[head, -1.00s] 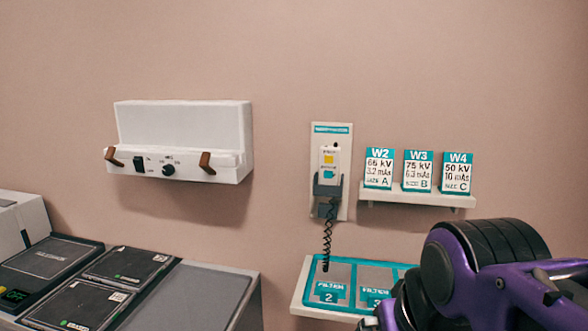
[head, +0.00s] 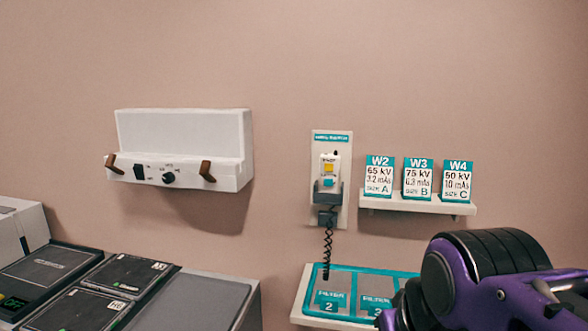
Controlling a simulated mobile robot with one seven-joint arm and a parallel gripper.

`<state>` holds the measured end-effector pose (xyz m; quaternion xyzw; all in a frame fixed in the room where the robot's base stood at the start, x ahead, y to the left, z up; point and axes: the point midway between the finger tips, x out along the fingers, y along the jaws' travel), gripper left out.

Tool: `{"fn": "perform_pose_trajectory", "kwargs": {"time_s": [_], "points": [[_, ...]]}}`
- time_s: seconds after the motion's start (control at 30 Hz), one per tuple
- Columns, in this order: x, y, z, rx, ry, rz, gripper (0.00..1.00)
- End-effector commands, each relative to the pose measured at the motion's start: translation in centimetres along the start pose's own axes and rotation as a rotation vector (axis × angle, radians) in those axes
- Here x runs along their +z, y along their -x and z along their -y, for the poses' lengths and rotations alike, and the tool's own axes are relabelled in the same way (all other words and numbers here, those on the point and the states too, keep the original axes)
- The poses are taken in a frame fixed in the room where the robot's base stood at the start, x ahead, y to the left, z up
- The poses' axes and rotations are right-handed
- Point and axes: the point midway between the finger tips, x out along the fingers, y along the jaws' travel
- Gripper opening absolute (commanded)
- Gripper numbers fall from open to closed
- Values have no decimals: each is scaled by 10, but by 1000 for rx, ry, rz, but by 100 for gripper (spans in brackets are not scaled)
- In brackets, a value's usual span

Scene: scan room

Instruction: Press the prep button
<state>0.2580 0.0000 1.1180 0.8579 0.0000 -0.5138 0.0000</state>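A white hand switch (head: 329,172) sits in a dark holder on a pale wall plate (head: 346,146), with a teal label on top. It has a yellow button (head: 329,168) above a teal button (head: 328,182). Which one is the prep button cannot be read. A coiled black cord hangs from it toward the filter tray. My purple and black arm shows at the lower right, below the cards and right of the switch. My gripper's fingertips are not visible.
A shelf (head: 415,206) with cards W2, W3 and W4 is right of the switch. A teal filter tray (head: 300,305) lies below. A white wall box (head: 185,135) with brown hooks hangs left. A counter with dark plates (head: 125,270) stands lower left. The wall between box and switch is clear.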

Motion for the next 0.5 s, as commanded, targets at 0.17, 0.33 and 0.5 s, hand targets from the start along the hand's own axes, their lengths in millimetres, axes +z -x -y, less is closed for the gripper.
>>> {"fn": "perform_pose_trajectory", "kwargs": {"time_s": [0.17, 0.33, 0.5], "points": [[0, 0, 0, 0, 0, 0, 0], [0, 0, 0, 0, 0, 0, 0], [0, 0, 0, 0, 0, 0, 0]]}}
